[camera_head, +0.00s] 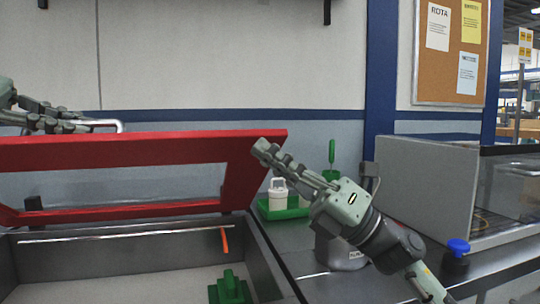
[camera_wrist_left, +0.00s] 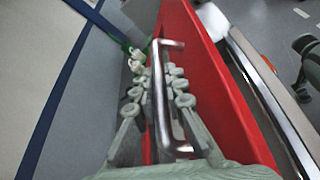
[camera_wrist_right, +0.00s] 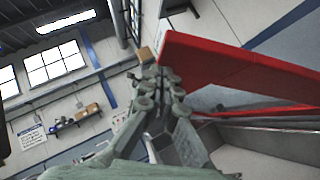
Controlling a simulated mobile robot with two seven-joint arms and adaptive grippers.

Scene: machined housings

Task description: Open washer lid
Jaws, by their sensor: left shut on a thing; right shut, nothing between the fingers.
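The red washer lid (camera_head: 140,150) stands tilted up above the open washer basin (camera_head: 130,275), and the interior shows below it. Its metal handle (camera_wrist_left: 160,95) is on the lid's outer face; one end shows above the lid's top edge in the head view (camera_head: 112,124). My left gripper (camera_wrist_left: 160,82) has its fingers on either side of the handle and is shut on it. In the head view the left gripper (camera_head: 72,126) is partly behind the lid. My right gripper (camera_head: 264,150) is shut and empty, its tips by the lid's upper right corner; the red lid (camera_wrist_right: 220,65) is beside it in the right wrist view.
A green fixture (camera_head: 230,288) sits in the basin, and an orange piece (camera_head: 224,241) is at its back wall. Right of the basin, a green tray (camera_head: 270,212) holds white containers. A grey machine (camera_head: 430,190) and a blue-capped bottle (camera_head: 458,247) stand at right.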

